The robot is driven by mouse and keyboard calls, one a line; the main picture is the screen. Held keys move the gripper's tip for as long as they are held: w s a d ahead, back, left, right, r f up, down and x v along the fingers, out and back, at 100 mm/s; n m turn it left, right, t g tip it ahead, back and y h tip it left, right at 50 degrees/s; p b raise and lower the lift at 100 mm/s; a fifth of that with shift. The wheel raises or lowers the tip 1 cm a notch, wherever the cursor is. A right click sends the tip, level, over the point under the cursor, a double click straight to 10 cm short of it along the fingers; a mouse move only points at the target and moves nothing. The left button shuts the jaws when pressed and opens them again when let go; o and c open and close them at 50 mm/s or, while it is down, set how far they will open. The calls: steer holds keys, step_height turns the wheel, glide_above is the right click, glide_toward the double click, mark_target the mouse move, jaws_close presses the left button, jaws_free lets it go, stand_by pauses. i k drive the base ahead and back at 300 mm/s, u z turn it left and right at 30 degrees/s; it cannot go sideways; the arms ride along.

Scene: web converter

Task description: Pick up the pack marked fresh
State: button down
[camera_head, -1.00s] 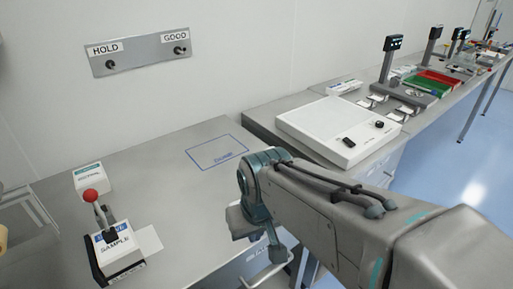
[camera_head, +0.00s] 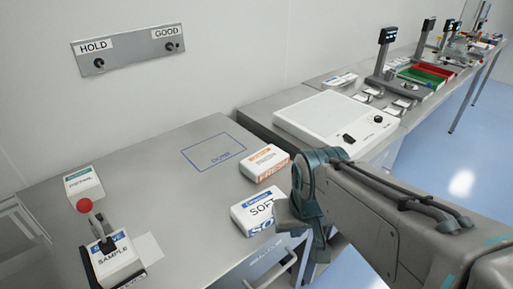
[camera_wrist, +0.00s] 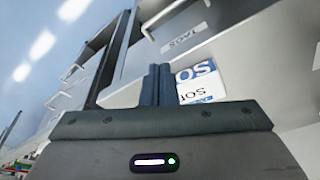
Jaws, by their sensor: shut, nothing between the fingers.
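A white pack with orange print (camera_head: 265,163) lies on the steel bench, just right of the blue outlined square. The orange word on its side is too small to read surely, but it is the only orange-marked pack near me. A white and blue pack marked SOFT (camera_head: 257,211) lies in front of it, nearer the bench's front edge; it also shows upside down in the wrist view (camera_wrist: 197,82). My gripper (camera_wrist: 161,72) is shut and empty, its fingers together beside the SOFT pack. In the head view my wrist is right of both packs, and the fingertips are not clear.
A sample device with a red-knobbed lever (camera_head: 106,250) stands at the bench's left front, with a small white box (camera_head: 83,184) behind it. A white light panel (camera_head: 335,124) is on the bench at right. The blue outlined square (camera_head: 213,152) is empty.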

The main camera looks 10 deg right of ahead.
mark_target(260, 165)
steer(key=u, duration=1.65)
steer(key=k, duration=0.45)
steer(key=z, duration=1.35)
steer(key=i, duration=0.5)
steer(key=z, duration=0.05)
